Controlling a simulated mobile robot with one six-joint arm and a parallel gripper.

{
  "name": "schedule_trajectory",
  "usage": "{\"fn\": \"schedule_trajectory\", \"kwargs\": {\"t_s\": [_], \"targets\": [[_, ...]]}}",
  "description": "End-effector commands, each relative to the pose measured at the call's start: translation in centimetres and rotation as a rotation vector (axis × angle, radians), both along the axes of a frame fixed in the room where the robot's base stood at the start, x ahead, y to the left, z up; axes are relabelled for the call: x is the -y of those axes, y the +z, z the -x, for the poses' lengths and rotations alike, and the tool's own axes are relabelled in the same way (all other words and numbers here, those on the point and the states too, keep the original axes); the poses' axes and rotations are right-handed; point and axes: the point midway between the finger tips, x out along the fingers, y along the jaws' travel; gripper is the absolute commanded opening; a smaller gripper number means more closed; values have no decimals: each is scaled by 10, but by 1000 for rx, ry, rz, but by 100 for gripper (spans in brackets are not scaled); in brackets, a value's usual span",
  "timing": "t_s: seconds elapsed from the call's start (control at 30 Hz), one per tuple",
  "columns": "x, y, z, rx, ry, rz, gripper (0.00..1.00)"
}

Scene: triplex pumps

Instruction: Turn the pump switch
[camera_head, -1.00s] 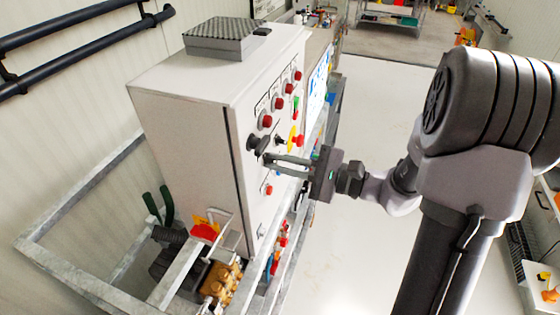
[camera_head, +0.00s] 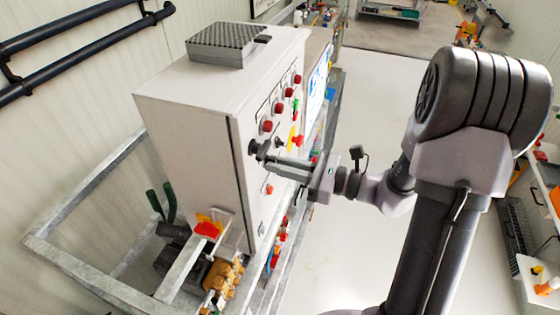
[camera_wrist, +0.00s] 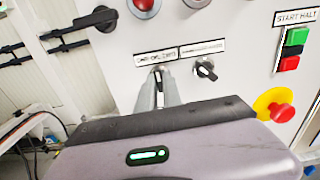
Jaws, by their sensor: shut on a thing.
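The grey control cabinet (camera_head: 190,115) carries the switches on its front panel. My gripper (camera_head: 270,163) reaches that panel from the right, with its fingers level with the lower row of controls. In the wrist view my gripper (camera_wrist: 158,80) has its two grey fingers close together on a small switch (camera_wrist: 158,69) under the left of two white labels. The fingers hide most of this switch, so its exact angle cannot be told. A similar black switch (camera_wrist: 206,70), tilted, sits just right of the fingers, untouched.
A large black rotary handle (camera_wrist: 96,20) is at upper left. Green and red START HALT buttons (camera_wrist: 292,50) and a red emergency stop (camera_wrist: 281,112) on yellow are at right. A metal frame (camera_head: 85,278) surrounds the cabinet's base. The floor (camera_head: 375,115) to the right is clear.

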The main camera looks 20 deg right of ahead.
Motion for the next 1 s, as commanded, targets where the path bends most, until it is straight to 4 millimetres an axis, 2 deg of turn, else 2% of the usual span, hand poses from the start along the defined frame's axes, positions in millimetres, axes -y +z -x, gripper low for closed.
{"fn": "schedule_trajectory", "kwargs": {"t_s": [0.6,0.63,0.73,1.0], "targets": [[0,0,0,-34,0,-25,0],[0,0,0,-34,0,-25,14],[0,0,0,-33,0,-24,32],[0,0,0,-33,0,-24,32]]}}
